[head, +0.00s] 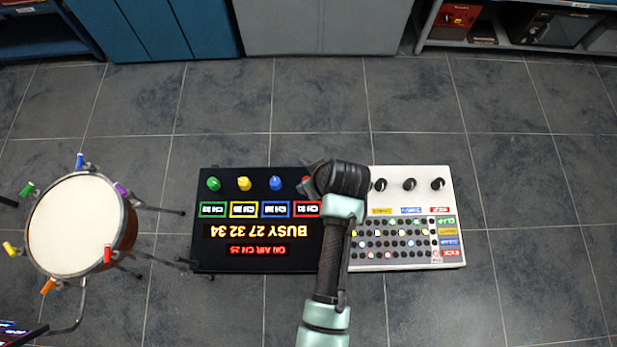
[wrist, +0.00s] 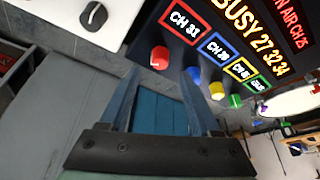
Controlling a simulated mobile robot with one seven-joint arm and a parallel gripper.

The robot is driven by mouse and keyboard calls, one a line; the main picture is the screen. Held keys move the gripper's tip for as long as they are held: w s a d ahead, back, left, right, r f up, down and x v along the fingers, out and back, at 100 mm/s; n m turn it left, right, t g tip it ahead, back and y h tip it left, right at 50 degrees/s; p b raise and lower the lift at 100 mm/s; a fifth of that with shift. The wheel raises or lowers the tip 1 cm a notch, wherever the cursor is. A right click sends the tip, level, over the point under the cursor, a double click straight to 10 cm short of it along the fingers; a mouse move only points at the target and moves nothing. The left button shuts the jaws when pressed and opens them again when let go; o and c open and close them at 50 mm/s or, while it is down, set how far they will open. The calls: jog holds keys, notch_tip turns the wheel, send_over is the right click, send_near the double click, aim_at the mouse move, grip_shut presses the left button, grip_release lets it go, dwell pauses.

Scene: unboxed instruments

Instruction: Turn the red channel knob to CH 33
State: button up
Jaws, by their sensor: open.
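The red channel knob (wrist: 159,57) stands on the black panel (head: 243,260), at the end of a row of coloured knobs. In the wrist view it shows just beyond and between the tips of my open, empty gripper (wrist: 160,73), apart from the fingers as far as I can tell. In the head view my gripper (head: 308,180) is over the knob, which is mostly hidden. The red-framed display (wrist: 184,22) beside the knob appears to read CH 33.
Blue (head: 276,183), yellow (head: 244,183) and green (head: 214,184) knobs stand along the same row. A white panel (head: 450,252) with black knobs adjoins on the right. A drum (head: 72,225) stands at the left. The floor behind the panels is clear up to the cabinets.

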jog(key=shift+x, duration=3.05)
jog(key=shift+r, duration=0.1)
grip_shut()
